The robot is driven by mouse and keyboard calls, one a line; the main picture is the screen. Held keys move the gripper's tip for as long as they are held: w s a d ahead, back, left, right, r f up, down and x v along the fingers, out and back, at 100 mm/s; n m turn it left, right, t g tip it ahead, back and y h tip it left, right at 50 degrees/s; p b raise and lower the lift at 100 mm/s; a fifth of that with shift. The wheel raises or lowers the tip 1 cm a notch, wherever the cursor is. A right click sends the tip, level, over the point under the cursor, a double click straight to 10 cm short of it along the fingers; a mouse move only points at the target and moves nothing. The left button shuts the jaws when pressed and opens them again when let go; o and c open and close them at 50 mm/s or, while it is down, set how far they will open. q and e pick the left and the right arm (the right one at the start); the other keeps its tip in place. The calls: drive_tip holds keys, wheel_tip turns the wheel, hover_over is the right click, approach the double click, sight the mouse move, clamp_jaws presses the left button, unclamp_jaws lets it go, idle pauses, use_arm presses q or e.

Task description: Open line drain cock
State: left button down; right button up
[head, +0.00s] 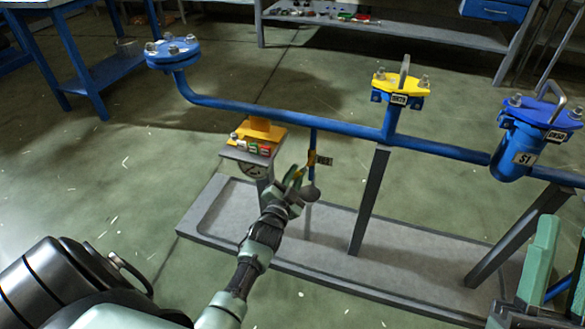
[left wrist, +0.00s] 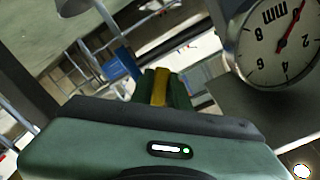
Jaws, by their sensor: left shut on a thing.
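The line drain cock (head: 312,160) sits on a short blue pipe that drops from the long blue line. Its yellow handle (left wrist: 160,88) shows between the green fingers in the left wrist view. My left gripper (head: 297,176) is shut on this handle, just left of the drop pipe. The fingers hide part of the handle and the cock body. My right gripper (head: 566,250) is at the lower right edge of the head view, its green fingers apart and partly cut off, with nothing seen between them.
A dial gauge marked mm (left wrist: 275,42) is close to my left gripper, under a yellow-topped stand (head: 258,133). A grey drip tray (head: 400,262) with slanted supports lies below. A blue strainer (head: 522,145) and a yellow-flanged branch (head: 400,85) stand to the right.

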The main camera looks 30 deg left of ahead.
use_arm(q)
drive_tip(key=n, duration=0.1)
drive_tip(key=d+n+p, duration=0.1)
drive_tip(key=shift+w+f+n, duration=0.15)
drive_tip(key=shift+f+n, duration=0.25)
drive_tip(key=shift+d+f+n, duration=0.15)
drive_tip(key=shift+d+n, duration=0.2)
drive_tip(key=shift+n, duration=0.45)
use_arm(e)
drive_tip(key=w+f+g+h, duration=0.1)
drive_tip(key=w+f+g, duration=0.3)
drive_tip(key=f, duration=0.2)
drive_tip(key=shift+a+f, duration=0.15)
drive_tip(key=shift+w+h, duration=0.1)
drive_tip(key=shift+h, duration=0.2)
use_arm(q)
drive_tip(key=c, duration=1.4)
unclamp_jaws()
drive_tip(key=shift+w, duration=0.1)
drive_tip(key=shift+o, duration=0.2)
